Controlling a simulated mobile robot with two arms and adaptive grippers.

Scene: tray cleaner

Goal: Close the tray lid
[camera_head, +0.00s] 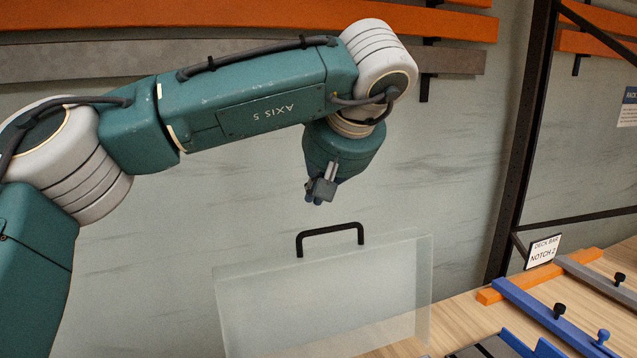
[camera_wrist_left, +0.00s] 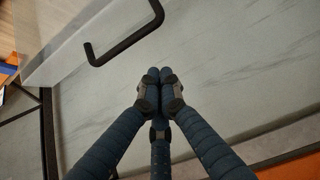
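The tray lid (camera_head: 325,305) is a clear, frosted panel standing up, raised open, at the bottom middle of the head view. Its black bar handle (camera_head: 330,229) is on its top edge. My left gripper (camera_head: 318,197) is above the handle and apart from it. In the left wrist view the dark fingers of this gripper (camera_wrist_left: 160,76) meet at their tips with nothing between them. The handle (camera_wrist_left: 128,42) shows there just beyond the fingertips, up and to the left, with the lid (camera_wrist_left: 75,35) behind it. My right gripper is not in view.
A dark upright post (camera_head: 520,140) and a "DECK BAR NOTCH 2" sign (camera_head: 543,251) stand behind. Orange rails (camera_head: 180,20) run along the wall. The space around the handle looks clear.

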